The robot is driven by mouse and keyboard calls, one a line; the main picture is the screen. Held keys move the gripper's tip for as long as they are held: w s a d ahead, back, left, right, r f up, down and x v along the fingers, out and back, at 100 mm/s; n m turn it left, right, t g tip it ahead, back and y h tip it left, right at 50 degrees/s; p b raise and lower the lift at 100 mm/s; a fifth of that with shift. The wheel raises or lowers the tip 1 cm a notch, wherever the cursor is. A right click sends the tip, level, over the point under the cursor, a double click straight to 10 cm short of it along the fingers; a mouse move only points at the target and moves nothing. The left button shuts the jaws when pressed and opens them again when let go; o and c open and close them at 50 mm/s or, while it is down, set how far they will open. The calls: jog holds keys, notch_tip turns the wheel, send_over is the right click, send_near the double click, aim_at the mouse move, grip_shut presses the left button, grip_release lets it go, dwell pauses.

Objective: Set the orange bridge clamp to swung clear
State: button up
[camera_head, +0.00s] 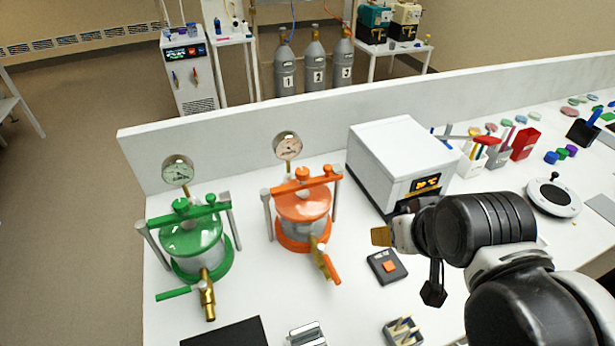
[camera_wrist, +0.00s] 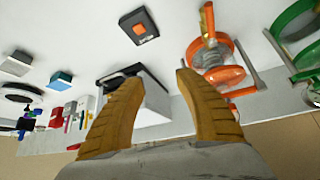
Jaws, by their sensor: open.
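The orange bridge clamp (camera_head: 322,182) is a bar lying across the top of the orange-lidded vessel (camera_head: 303,210), between two grey side posts, with an orange knob (camera_head: 302,173) at its middle. In the wrist view the clamp (camera_wrist: 242,92) shows upside down at the right, beyond one finger, beside the vessel's orange lid (camera_wrist: 225,76). My gripper (camera_head: 380,236) is to the right of the vessel, apart from the clamp. In the wrist view its two yellow fingers (camera_wrist: 159,79) are spread, with nothing held between them.
A green vessel (camera_head: 190,240) with a similar clamp stands left. A white box instrument (camera_head: 395,150) stands behind my gripper. A black pad with an orange square (camera_head: 387,267) lies below it. A gauge (camera_head: 287,146) rises behind the orange vessel. A brass valve (camera_head: 322,256) projects in front.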

jog(key=w+a+r+n+g+p, duration=0.1)
jog(key=w+a+r+n+p, duration=0.1)
jog(key=w+r+n+p, duration=0.3)
notch_tip(320, 180, up, 6)
jog(key=n+g+p, duration=0.6)
jog(key=n+p, duration=0.1)
send_over(328, 166)
notch_tip(328, 166, down, 11)
jog(key=b, duration=0.2)
jog(key=shift+r+b, duration=0.2)
jog(key=shift+b, duration=0.1)
grip_shut()
